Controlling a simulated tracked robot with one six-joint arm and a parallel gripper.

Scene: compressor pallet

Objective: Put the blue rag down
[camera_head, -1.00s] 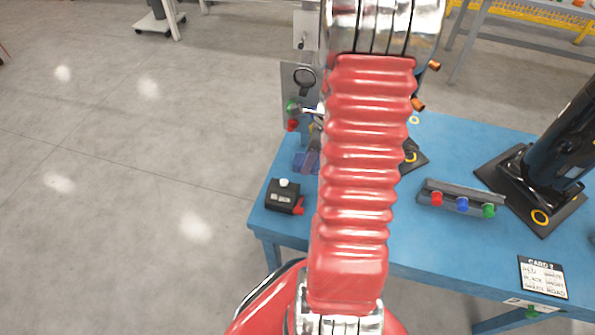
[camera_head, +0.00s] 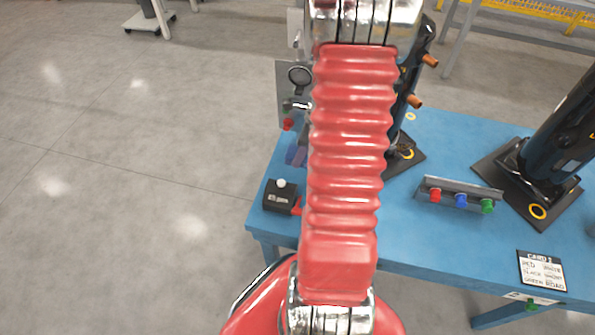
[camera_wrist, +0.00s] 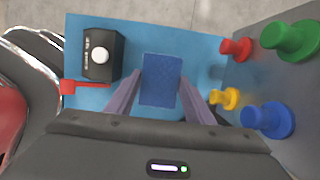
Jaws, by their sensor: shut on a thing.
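The blue rag (camera_wrist: 160,80) is a dark blue rectangle between the two fingers of my gripper (camera_wrist: 162,98) in the wrist view. My gripper is shut on it. Blue table top (camera_wrist: 200,45) lies beyond and around the rag, and I cannot tell whether the rag touches it. In the head view my red arm hides most of the gripper. A dark blue patch, probably the rag (camera_head: 296,152), shows just left of the arm, over the table's far left part.
A black box with a white knob (camera_wrist: 100,56) and a red lever stands left of the rag. A grey panel (camera_wrist: 285,75) with coloured knobs stands close at right. The table (camera_head: 455,235) also bears a knob rail (camera_head: 460,194), a black cylinder (camera_head: 560,140) and a card (camera_head: 541,270).

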